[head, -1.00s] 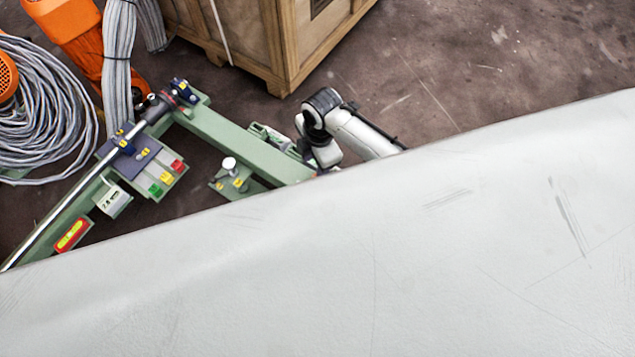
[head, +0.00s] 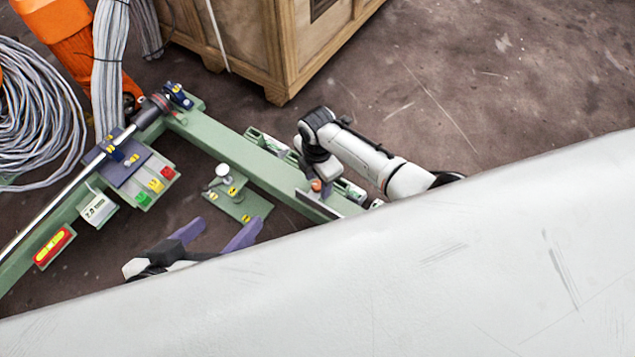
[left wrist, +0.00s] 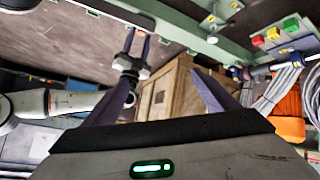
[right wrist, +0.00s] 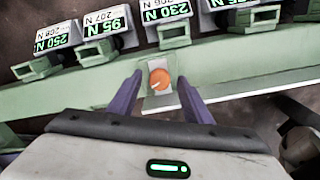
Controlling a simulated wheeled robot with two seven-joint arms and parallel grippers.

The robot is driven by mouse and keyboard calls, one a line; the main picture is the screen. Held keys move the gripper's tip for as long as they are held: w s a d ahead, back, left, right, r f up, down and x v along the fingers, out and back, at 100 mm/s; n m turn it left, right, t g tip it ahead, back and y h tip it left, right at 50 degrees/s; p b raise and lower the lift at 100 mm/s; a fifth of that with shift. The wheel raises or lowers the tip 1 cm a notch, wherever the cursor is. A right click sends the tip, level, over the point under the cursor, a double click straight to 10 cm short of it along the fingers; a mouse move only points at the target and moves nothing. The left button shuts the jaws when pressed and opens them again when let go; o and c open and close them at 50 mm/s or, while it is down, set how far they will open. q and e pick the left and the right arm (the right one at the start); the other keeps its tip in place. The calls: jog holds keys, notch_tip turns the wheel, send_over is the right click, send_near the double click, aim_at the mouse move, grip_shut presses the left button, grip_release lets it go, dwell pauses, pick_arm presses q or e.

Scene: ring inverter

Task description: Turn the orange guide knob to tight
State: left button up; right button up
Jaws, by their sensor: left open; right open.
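The orange knob (right wrist: 160,78) has a small pale mark and sits on a light plate on the green frame. In the right wrist view it lies between the purple fingertips of my right gripper (right wrist: 159,84). That gripper is open, with a gap on each side of the knob. In the head view my right wrist is over the green beam (head: 235,150) and its fingers are hard to make out. My left gripper (head: 215,228) is open and empty, low in the head view, near a small green plate with a round silver-topped post (head: 223,171).
Several digital displays, one reading 230 N (right wrist: 167,14), line the frame beside the knob. Red, yellow and green blocks (head: 156,185) sit at the left. A wooden crate (head: 285,50) and a grey cable coil (head: 40,110) stand behind. A large pale surface blocks the lower head view.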

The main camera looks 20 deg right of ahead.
jog(key=c, duration=1.1)
jog(key=shift+o, duration=0.2)
